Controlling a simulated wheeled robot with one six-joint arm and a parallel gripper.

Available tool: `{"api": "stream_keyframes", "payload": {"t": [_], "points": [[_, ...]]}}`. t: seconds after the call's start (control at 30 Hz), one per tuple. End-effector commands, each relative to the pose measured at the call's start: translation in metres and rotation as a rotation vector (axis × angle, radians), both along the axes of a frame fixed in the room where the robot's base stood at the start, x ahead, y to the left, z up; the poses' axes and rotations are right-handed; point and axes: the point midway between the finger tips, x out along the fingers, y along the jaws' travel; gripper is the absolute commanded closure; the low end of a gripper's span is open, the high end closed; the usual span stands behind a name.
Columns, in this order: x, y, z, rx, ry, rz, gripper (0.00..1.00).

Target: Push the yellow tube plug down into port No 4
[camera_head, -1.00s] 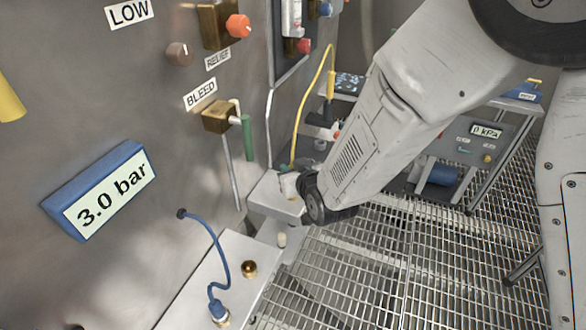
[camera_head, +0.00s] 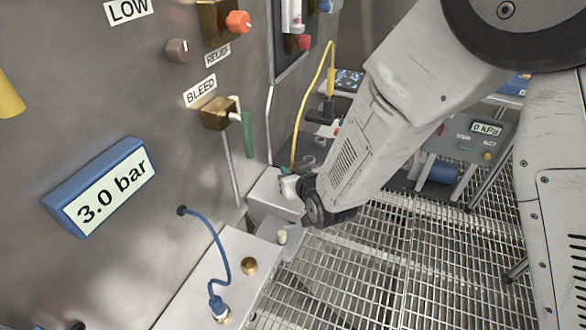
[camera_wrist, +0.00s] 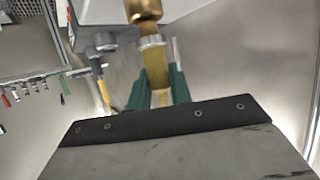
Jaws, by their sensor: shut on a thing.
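My gripper (camera_wrist: 158,88) shows in the wrist view, with green fingers shut on the yellow tube plug (camera_wrist: 154,65). A pale collar (camera_wrist: 151,42) sits around the plug's end. A brass fitting (camera_wrist: 143,9) lies in line with that end, at the top edge; I cannot tell how far the plug is inside it. No port number is readable.
A blue plug (camera_head: 217,305) on a blue tube stands in the pale block (camera_head: 195,285). A brass port (camera_head: 249,266) and a small pale cap (camera_head: 281,237) are nearby. The steel panel (camera_head: 120,120) with valves rises at left. Open grating (camera_head: 380,265) lies at right.

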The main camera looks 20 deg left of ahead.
Motion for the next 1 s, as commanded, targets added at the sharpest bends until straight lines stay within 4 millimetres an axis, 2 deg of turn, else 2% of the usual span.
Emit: {"api": "stream_keyframes", "payload": {"t": [0.6, 0.63, 0.7, 1.0], "points": [[0.000, 0.000, -0.015, 0.000, 0.000, 0.000, 1.00], [0.000, 0.000, -0.015, 0.001, -0.001, 0.000, 0.74], [0.000, 0.000, -0.015, 0.001, -0.001, 0.000, 0.54], [-0.001, -0.001, -0.015, -0.001, 0.001, 0.000, 0.54]]}}
